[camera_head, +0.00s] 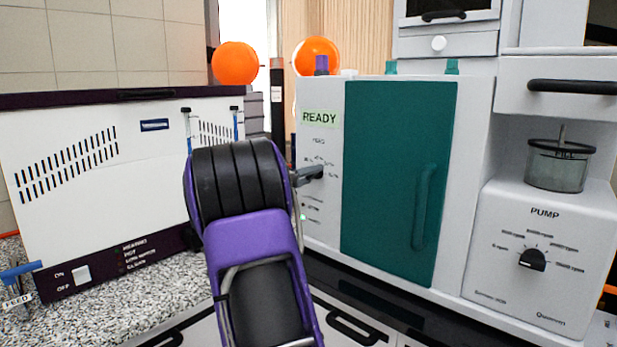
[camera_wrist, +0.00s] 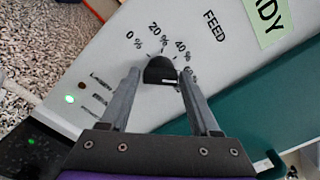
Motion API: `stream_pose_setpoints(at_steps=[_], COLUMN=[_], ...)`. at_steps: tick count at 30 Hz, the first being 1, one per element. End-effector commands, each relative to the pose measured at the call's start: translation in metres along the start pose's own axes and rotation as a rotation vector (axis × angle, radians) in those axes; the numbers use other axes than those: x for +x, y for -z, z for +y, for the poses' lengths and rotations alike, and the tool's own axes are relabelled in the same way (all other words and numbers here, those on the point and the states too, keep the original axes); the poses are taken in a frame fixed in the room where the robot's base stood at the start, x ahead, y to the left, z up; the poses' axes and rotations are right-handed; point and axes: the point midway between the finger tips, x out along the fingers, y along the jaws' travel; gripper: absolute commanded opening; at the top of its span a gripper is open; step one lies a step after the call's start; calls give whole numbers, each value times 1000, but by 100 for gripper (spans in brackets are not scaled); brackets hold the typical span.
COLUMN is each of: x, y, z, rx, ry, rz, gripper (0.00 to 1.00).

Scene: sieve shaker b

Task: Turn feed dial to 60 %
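The feed dial (camera_wrist: 160,71) is a small black knob on the pale front panel, under the word FEED in the wrist view. Percent labels arc around it: 0 %, 20 % and 40 % are readable, and further ones are partly hidden by a finger. A pale mark shows on the knob's lower right side; I cannot tell exactly which label it points to. My gripper (camera_wrist: 160,75) has one finger on each side of the knob, with a narrow gap seen on both sides. In the head view my gripper (camera_head: 310,174) reaches the panel and hides the dial.
The panel carries a READY display (camera_head: 320,118) above the dial. A teal door with a handle (camera_head: 424,207) is just right. A pump unit with its own black knob (camera_head: 532,260) stands further right. A white vented machine (camera_head: 90,190) stands left.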

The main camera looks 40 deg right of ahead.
Motion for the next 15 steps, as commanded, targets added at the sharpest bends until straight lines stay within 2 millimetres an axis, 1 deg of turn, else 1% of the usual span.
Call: stream_pose_setpoints(at_steps=[1, 2, 3, 11, 15], x=[0, 0, 0, 0, -10], y=[0, 0, 0, 0, -1], z=[0, 0, 0, 0, 0], rx=[0, 0, 0, 0, 1], ry=[0, 0, 0, 0, -1], rz=[0, 0, 0, 0, -1], gripper=[74, 79, 82, 82, 82])
